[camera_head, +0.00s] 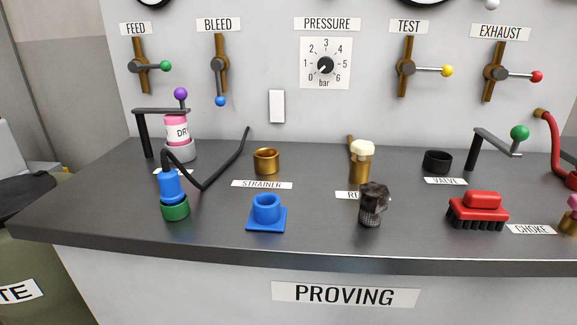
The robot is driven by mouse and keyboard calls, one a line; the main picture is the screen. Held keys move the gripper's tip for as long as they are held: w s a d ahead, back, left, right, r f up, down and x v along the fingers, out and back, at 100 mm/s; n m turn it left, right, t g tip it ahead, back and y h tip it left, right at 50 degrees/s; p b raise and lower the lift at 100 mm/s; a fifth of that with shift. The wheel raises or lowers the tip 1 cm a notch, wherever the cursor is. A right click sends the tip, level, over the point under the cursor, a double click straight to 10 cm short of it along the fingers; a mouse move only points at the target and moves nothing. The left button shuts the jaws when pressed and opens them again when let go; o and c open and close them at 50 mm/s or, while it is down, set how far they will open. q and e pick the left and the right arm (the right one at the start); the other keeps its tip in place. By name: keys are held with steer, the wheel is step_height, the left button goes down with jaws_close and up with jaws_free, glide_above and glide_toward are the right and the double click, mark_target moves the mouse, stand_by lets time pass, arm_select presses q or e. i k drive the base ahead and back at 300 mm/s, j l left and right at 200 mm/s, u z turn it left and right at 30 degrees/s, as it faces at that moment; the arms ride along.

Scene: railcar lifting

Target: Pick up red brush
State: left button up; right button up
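The red brush (478,210) stands on the right part of the dark counter (320,240), near its front edge. It has a red block body with a raised red grip on top and black bristles pointing down onto the counter. Nothing touches it or covers it. Neither of my grippers shows in the head view.
The CHOKE label (531,229) lies just right of the brush. A dark knobbed part (372,204) stands to its left. Behind it are a black cup (437,161) and a green-knobbed lever (497,142). A red hose (553,140) is at the far right.

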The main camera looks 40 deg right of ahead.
mark_target(482, 210)
steer(key=z, duration=2.45)
